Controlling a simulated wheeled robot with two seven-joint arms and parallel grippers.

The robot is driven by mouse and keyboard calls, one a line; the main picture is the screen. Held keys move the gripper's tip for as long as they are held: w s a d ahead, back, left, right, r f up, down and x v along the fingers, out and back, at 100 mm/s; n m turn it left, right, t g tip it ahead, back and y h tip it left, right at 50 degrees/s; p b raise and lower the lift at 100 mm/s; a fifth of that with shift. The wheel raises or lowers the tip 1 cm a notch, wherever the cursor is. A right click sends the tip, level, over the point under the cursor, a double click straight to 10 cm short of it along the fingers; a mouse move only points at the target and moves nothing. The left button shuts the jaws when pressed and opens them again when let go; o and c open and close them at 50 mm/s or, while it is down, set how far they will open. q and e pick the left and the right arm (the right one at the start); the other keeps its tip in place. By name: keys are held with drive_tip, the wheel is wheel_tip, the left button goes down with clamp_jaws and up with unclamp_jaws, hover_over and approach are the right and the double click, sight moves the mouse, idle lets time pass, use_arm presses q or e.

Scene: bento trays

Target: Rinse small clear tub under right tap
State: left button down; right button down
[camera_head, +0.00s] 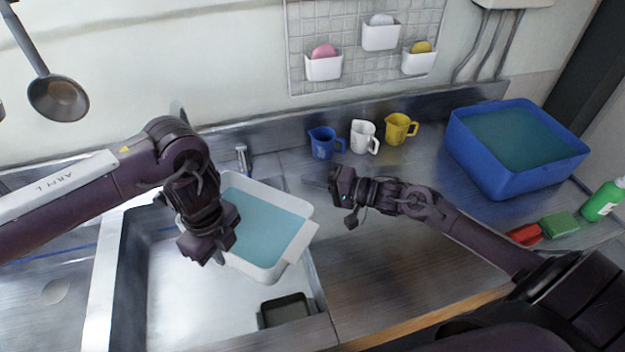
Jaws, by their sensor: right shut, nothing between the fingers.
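A white tub (300,240) with blue-green water sits in or over the right part of the sink (180,300); I cannot tell whether it is supported from below. No clearly transparent tub shows. A tap (242,158) stands just behind the tub. My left gripper (207,250) points down at the tub's left edge and covers part of it; its fingertips are hard to make out, so I cannot tell whether it grips the rim. My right gripper (332,186) is shut and empty, right of the tub and apart from it. A small dark tray (284,311) lies at the sink's front right.
Blue (323,143), white (363,137) and yellow (400,129) jugs stand at the counter's back. A blue basin (480,165) of water is at right. Near it are red (524,235) and green (559,225) blocks and a green bottle (603,201). The middle counter is clear.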

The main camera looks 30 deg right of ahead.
use_arm(q)
drive_tip(key=shift+d+r, duration=0.1)
drive_tip(key=shift+r, duration=0.05)
drive_tip(key=shift+s+d+r+p, duration=0.3)
drive_tip(key=shift+r+p, duration=0.15)
drive_tip(key=shift+p, duration=0.2)
drive_tip(key=s+d+r+p, duration=0.2)
drive_tip(key=p, duration=0.1)
drive_tip(key=shift+s+d+r, duration=0.15)
drive_tip(key=shift+s+r, duration=0.1)
drive_tip(key=shift+r, duration=0.1)
drive_tip(key=shift+s+d+r+p, duration=0.15)
drive_tip(key=shift+s+d+p, duration=0.1)
drive_tip(key=shift+s+p, duration=0.05)
